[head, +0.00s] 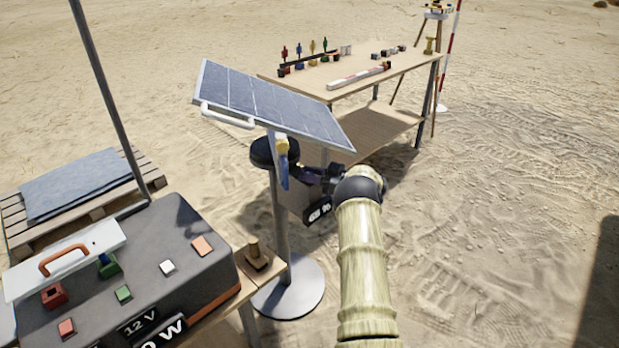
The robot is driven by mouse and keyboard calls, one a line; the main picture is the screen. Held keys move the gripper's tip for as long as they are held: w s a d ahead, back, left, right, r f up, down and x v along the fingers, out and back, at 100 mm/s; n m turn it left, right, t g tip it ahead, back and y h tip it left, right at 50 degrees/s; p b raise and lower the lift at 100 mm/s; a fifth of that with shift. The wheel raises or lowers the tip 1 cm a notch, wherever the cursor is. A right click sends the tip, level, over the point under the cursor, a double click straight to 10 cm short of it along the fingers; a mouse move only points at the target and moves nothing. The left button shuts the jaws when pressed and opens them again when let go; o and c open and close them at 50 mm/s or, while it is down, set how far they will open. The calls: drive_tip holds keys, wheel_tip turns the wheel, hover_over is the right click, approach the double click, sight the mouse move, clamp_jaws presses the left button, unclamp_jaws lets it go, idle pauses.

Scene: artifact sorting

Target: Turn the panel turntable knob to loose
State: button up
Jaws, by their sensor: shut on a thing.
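The solar panel (275,100) stands tilted on a grey post (280,225) with a round base. A black round turntable (263,151) sits on the post just under the panel. A small yellow and blue part (283,162), seemingly the turntable knob, is on the turntable's right side. My gripper (298,175) reaches in from the right and is shut on this part. The fingertips are small and partly hidden, so the exact grip and the knob's setting cannot be read.
A wooden table (410,66) with small figures and blocks stands behind the panel. A grey power box (165,250) with coloured sockets sits at the lower left, close to the post. A pallet (140,175) lies beyond it. Open sand is at right.

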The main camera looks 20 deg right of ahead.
drive_tip(key=shift+n+g+y+b, duration=0.3)
drive_tip(key=shift+n+g+y, duration=0.3)
drive_tip(key=shift+g, duration=0.1)
drive_tip(key=o, duration=0.9)
drive_tip(key=shift+o, duration=0.2)
drive_tip(key=v, duration=1.7)
drive_tip(key=shift+s, duration=0.15)
